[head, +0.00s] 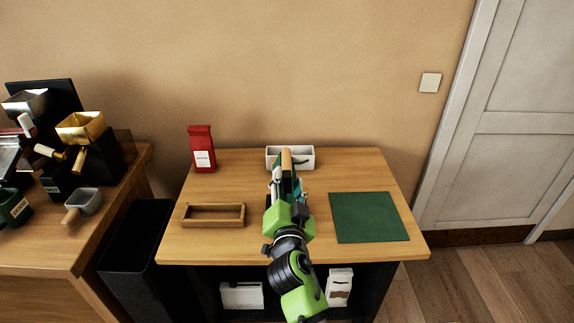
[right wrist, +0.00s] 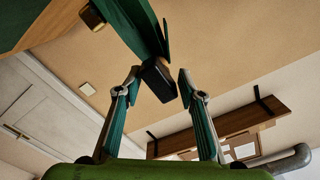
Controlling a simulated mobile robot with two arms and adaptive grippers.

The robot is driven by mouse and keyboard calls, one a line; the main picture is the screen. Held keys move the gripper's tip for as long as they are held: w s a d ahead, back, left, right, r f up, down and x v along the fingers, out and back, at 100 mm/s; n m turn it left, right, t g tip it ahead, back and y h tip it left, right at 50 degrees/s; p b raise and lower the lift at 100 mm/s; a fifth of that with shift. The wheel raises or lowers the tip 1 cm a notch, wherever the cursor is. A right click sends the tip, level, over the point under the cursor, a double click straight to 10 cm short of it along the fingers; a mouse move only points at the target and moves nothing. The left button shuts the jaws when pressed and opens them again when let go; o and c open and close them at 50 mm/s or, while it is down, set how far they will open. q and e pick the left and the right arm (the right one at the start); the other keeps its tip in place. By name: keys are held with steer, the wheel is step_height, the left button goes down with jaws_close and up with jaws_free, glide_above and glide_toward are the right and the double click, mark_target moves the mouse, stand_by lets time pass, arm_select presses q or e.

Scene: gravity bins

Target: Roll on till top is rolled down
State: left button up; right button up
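My right gripper (head: 287,188) reaches over the middle of the wooden table, close to a dark green upright thing with a tan top strip (head: 286,160), which the arm partly covers. In the right wrist view, the two fingers of this gripper (right wrist: 158,74) stand apart. A black block (right wrist: 158,82) at the end of dark green sheets (right wrist: 137,22) shows between or just beyond the fingertips; I see no clear grip on it. A red bag with a white label (head: 202,150) stands upright at the back left of the table. My left gripper is not in view.
A white bin (head: 304,151) stands behind the gripper. A wooden tray (head: 213,224) lies at the left, a green mat (head: 368,217) at the right. White packages (head: 242,296) sit below the table. A side counter (head: 60,243) with coffee gear is at the far left.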

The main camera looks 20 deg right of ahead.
steer(key=shift+a+f+n, duration=0.1)
steer(key=shift+n, duration=0.5)
steer(key=n+p, duration=0.1)
steer(key=n, duration=0.5)
